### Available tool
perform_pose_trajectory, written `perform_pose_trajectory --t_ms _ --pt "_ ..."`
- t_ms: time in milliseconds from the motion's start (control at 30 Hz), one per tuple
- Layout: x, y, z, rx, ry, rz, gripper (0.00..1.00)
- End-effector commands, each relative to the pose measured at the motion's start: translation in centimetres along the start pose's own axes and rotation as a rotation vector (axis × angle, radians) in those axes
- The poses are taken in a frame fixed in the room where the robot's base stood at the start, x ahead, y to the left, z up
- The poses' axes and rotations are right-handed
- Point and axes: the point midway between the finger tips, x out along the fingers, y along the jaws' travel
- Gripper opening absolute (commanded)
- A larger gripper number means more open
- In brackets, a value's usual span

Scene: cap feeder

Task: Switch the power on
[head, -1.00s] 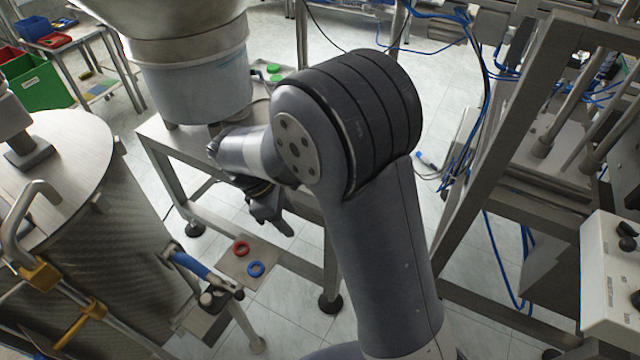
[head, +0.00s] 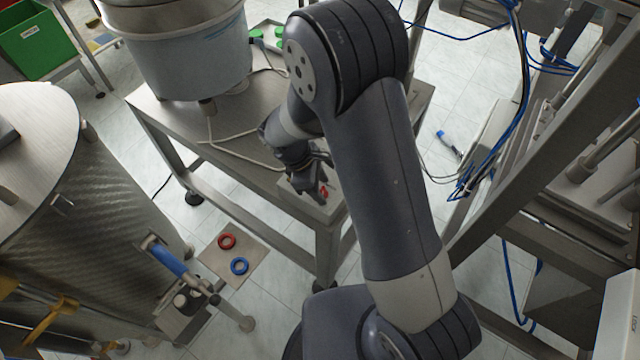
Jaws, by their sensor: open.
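My gripper (head: 312,190) is at the near right corner of the feeder's metal table (head: 160,112), pointing down, its jaws open. Just right of its fingertips is a small red switch (head: 323,191) on a grey box (head: 296,202) at the table's corner. The gripper partly covers the box, and I cannot tell whether it touches the switch. The switch's position is too small to read. The cap feeder's bowl (head: 185,55) stands on the same table, and a light cable runs from it toward the box.
A large metal drum (head: 110,190) stands at the left. A blue-handled valve (head: 170,262) and a plate with a red ring (head: 227,241) and a blue ring (head: 239,266) are low in front. A metal frame (head: 500,165) with blue hoses stands close on the right.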

Motion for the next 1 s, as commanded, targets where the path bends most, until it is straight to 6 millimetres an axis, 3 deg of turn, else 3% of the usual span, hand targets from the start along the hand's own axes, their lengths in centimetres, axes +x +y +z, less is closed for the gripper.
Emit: perform_pose_trajectory --t_ms 67,600,1000 --pt "-0.01 0.0 0.0 0.0 0.0 0.0 0.47" --pt "-0.04 0.02 -0.01 0.0 0.0 0.0 0.04" --pt "-0.02 0.14 -0.03 0.083 0.001 -0.034 0.04"
